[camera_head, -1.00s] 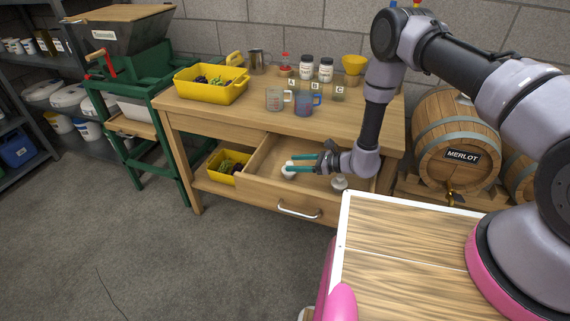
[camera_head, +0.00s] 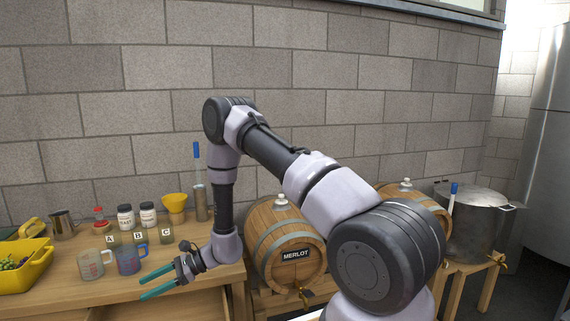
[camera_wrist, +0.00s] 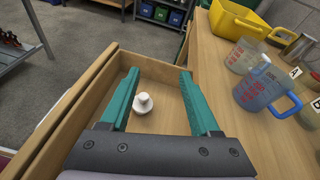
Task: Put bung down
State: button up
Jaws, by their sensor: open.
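The white bung (camera_wrist: 143,103) lies on the floor of the open wooden drawer (camera_wrist: 163,72) in the wrist view. It stands with its narrow knob up. My gripper (camera_wrist: 158,75) is open, its two teal fingers apart, with the bung showing between them and nothing held. In the head view my gripper (camera_head: 158,282) is at the front edge of the table, over the drawer, and the bung is out of view there.
Measuring jugs (camera_head: 96,263), labelled jars (camera_head: 138,238) and a yellow tub (camera_head: 25,265) stand on the wooden table (camera_head: 115,289). A barrel marked MERLOT (camera_head: 286,238) stands right of the table. A steel pot (camera_head: 476,222) is farther right.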

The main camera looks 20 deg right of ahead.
jog(key=s+d+r+n+h, duration=0.1)
jog(key=d+r+n, duration=0.2)
jog(key=r, duration=0.6)
jog(key=s+d+r+n+g+h, duration=0.15)
jog(key=d+r, duration=0.25)
jog(key=r, duration=0.5)
jog(key=s+d+r+n+h, duration=0.1)
jog(key=d+r+n, duration=0.2)
jog(key=r, duration=0.5)
jog(key=s+d+r+n+t+h, duration=0.1)
jog(key=s+d+r+t+h, duration=0.2)
jog(key=s+d+r, duration=0.2)
jog(key=s+d+r+n+t+h, duration=0.1)
jog(key=s+d+r+t+h, duration=0.2)
jog(key=d, duration=0.7)
jog(key=s+d+r+n+t+h, duration=0.2)
jog(key=s+d+r+t+h, duration=0.1)
jog(key=s+d+r, duration=0.4)
notch_tip(320, 180, up, 2)
jog(key=shift+s+d+r, duration=0.15)
jog(key=shift+s+d, duration=0.2)
jog(key=shift+d, duration=0.5)
jog(key=shift+t, duration=0.25)
